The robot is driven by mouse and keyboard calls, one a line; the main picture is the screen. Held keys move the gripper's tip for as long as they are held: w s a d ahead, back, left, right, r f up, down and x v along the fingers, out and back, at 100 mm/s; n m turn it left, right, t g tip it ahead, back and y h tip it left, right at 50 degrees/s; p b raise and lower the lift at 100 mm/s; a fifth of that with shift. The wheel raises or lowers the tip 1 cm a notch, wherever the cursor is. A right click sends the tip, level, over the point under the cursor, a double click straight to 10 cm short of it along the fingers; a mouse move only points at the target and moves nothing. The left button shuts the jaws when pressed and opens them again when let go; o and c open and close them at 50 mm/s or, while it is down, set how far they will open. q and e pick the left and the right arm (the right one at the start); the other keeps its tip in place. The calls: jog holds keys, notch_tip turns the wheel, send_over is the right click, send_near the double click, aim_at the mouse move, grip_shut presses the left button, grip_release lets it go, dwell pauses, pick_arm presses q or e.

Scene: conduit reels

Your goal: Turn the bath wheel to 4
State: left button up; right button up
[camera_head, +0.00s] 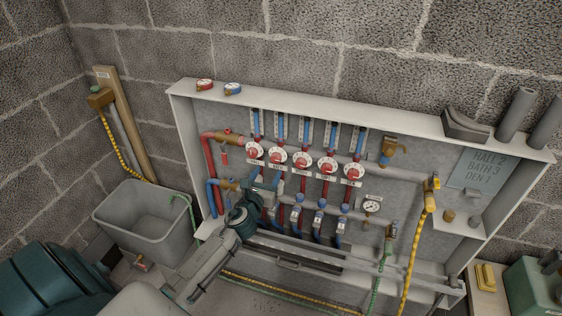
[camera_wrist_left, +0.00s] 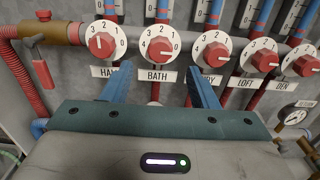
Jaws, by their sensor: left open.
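The bath wheel (camera_wrist_left: 161,48) is a red knob on a white dial numbered 0 to 4, second from the left, above a BATH label (camera_wrist_left: 158,76). In the head view the bath wheel (camera_head: 278,157) sits in a row of similar wheels inside the wall cabinet. I cannot tell its setting for sure. My left gripper (camera_wrist_left: 159,62) is open and empty. Its blue fingers point at the panel, one on either side of the BATH label, just below the dial. In the head view my left gripper (camera_head: 262,188) is in front of the pipes. My right gripper is not in view.
The hall wheel (camera_wrist_left: 105,40) is close on the left, and a third wheel (camera_wrist_left: 212,51) is close on the right. A red-handled valve (camera_wrist_left: 43,74) is at far left. The cabinet (camera_head: 182,125) has protruding side walls. A grey tub (camera_head: 150,238) stands left of it.

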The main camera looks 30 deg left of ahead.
aim_at(275, 160)
pick_arm(q)
jog(key=x, duration=0.7)
jog(key=shift+w, duration=0.1)
jog(key=c, duration=1)
